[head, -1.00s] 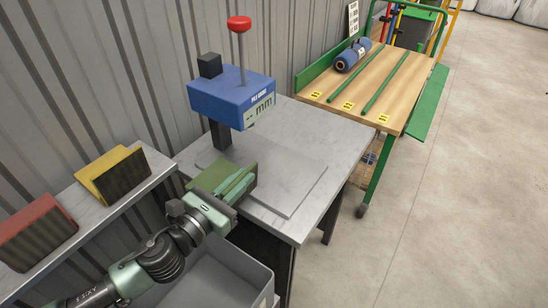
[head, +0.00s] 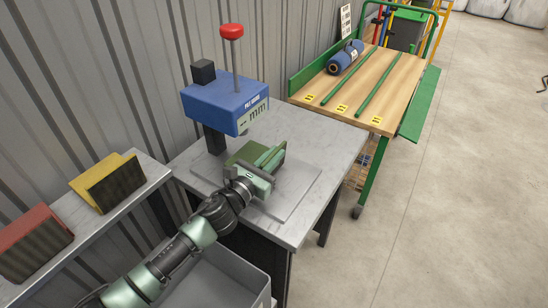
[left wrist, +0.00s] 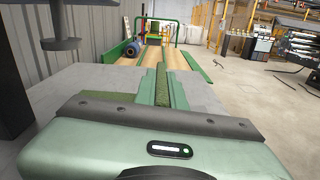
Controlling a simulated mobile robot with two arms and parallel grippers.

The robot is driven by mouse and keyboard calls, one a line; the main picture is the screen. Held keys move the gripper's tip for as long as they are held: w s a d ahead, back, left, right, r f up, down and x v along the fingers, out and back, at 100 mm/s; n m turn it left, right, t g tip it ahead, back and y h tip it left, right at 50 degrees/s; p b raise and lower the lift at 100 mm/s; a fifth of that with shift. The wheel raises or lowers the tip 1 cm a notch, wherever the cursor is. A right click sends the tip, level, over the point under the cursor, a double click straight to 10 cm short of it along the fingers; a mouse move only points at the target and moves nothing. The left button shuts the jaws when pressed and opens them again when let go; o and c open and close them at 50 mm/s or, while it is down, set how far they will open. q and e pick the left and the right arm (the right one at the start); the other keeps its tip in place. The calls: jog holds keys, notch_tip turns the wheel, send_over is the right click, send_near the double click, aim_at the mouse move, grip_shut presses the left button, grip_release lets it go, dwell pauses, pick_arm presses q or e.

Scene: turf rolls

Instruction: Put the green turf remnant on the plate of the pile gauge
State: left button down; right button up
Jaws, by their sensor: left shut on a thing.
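The pile gauge (head: 228,103) is a blue box on a dark post with a red knob on top, standing on a grey table. Its flat grey plate (head: 294,190) lies below the blue head. My left gripper (head: 266,160) is shut on the green turf remnant (head: 243,152) and holds it over the plate, in front of the gauge's head. I cannot tell whether the turf touches the plate. In the left wrist view the turf (left wrist: 162,87) shows as a strip between the fingers. My right gripper is not in view.
A shelf at left holds a red turf piece (head: 33,240) and a yellow one (head: 108,184). A grey bin (head: 216,278) stands below the table's front. A wooden cart (head: 372,85) with a blue roll (head: 345,57) stands behind at right.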

pick_arm(q)
jog(key=shift+f, duration=0.25)
jog(key=shift+f, duration=0.15)
jog(key=c, duration=1.5)
grip_release()
jog(key=shift+r, duration=0.45)
jog(key=v, duration=1.1)
jog(key=shift+f, duration=0.25)
jog(key=shift+s+a+r, duration=0.1)
jog(key=shift+s+a, duration=0.2)
jog(key=shift+s, duration=0.1)
